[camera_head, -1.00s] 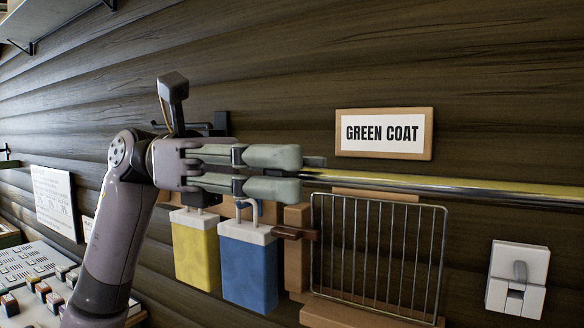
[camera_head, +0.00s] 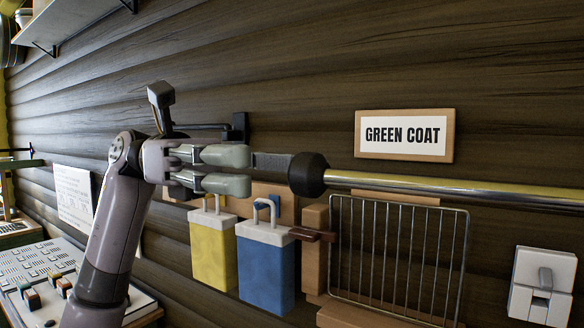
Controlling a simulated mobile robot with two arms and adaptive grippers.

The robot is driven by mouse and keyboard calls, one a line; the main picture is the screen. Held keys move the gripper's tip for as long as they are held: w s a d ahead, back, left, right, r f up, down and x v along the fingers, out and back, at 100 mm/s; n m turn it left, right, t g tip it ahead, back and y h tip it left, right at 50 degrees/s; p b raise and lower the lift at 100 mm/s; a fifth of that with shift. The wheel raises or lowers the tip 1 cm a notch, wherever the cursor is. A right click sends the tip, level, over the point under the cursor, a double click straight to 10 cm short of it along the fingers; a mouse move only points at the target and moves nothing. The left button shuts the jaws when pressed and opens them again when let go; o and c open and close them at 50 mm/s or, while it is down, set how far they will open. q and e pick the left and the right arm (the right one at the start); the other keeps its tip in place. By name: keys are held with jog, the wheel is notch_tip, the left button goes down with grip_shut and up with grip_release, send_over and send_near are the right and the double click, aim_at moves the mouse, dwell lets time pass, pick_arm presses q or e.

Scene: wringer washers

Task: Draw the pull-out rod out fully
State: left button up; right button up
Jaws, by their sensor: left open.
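The pull-out rod (camera_head: 450,190) is a shiny metal bar along the wall, running out of the picture at the right. Its left end carries a round black knob (camera_head: 308,174). A flat dark grey piece (camera_head: 272,163) shows just left of the knob, near my upper fingertip. My left gripper (camera_head: 250,171) is open, its two grey-green fingers pointing right toward the knob. The fingertips are left of the knob with a gap between. The rod's right end is out of view. My right gripper is not in view.
A yellow box (camera_head: 213,250) and a blue box (camera_head: 265,270) with handles hang below the gripper. A wire rack (camera_head: 398,255) stands below the rod. A white switch (camera_head: 542,287) is at the lower right.

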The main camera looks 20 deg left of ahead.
pick_arm(q)
jog(key=v, duration=0.5)
jog(key=shift+w+a, duration=0.15)
jog(key=shift+a, duration=0.2)
